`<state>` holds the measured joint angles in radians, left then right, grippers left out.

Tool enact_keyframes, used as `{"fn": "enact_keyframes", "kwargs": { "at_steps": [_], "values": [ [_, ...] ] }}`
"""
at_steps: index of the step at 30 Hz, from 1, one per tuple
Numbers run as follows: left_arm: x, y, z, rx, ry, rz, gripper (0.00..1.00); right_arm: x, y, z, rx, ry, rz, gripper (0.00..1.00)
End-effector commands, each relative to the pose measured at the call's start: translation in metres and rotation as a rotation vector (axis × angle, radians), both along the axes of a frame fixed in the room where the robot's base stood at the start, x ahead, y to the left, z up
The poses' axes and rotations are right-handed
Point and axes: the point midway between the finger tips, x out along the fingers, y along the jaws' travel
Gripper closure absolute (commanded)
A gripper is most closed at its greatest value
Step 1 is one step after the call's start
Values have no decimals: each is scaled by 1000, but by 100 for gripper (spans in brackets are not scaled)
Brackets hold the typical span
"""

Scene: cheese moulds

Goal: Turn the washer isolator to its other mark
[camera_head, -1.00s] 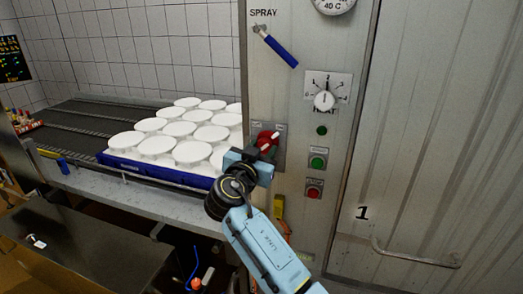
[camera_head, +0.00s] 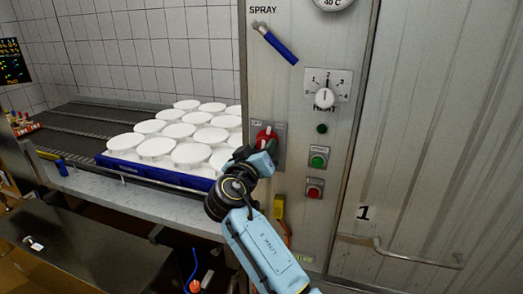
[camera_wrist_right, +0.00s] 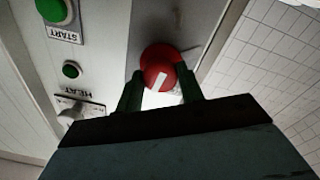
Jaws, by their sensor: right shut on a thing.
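The washer isolator (camera_head: 265,135) is a red rotary handle on a grey plate on the steel panel, left of the green and red buttons. In the wrist view the isolator (camera_wrist_right: 160,68) is round and red with a white pointer line, which slants there. My right gripper (camera_head: 266,149) is at the isolator's lower side in the head view and partly covers it. In the wrist view the fingers of my right gripper (camera_wrist_right: 161,88) are on either side of the red handle, shut on it. The plate's marks are mostly hidden or too small to read. My left gripper is not in view.
A heat dial (camera_head: 324,97), a green start button (camera_head: 318,161) and a red button (camera_head: 314,192) sit right of the isolator. A blue-handled spray (camera_head: 279,46) hangs above. White moulds (camera_head: 155,147) in a blue tray (camera_head: 150,171) stand on the conveyor at left.

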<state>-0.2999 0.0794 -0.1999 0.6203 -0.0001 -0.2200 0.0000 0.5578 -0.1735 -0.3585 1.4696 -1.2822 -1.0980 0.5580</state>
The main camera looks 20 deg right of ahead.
Motion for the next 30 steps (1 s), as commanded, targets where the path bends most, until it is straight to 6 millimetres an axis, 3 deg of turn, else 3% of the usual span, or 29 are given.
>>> {"fn": "enact_keyframes", "kwargs": {
  "at_steps": [18, 30],
  "values": [
    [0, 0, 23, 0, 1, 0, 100, -1, -1, 1, -484, 329, 1, 85],
    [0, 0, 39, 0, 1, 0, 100, -1, -1, 1, -709, 480, 0, 85]
  ]
}}
